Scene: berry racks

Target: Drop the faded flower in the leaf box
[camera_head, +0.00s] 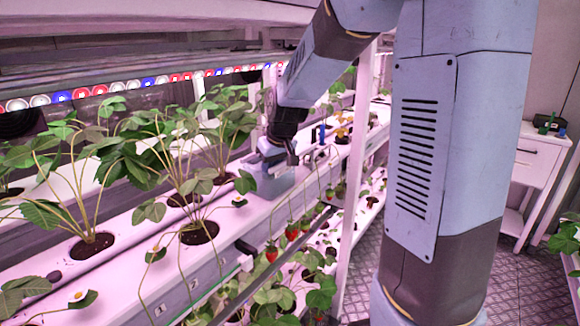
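My arm reaches over the upper rack, and my gripper (291,156) is small and dark at its end, beside the rack's edge. I cannot make out whether its fingers are apart or hold anything. Several small pale flowers with yellow centres hang on thin stems: one (239,202) near the rack's front edge, one (155,249) further left, and one (79,296) at the lower left. I cannot tell which flower is faded. No leaf box can be identified with certainty.
Leafy strawberry plants (92,243) grow from round holes in the white upper rack (150,217). Red berries (271,252) hang below its edge. A white post (355,190) stands right of them. A white drawer cabinet (535,157) stands at right, beyond patterned metal floor (520,275).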

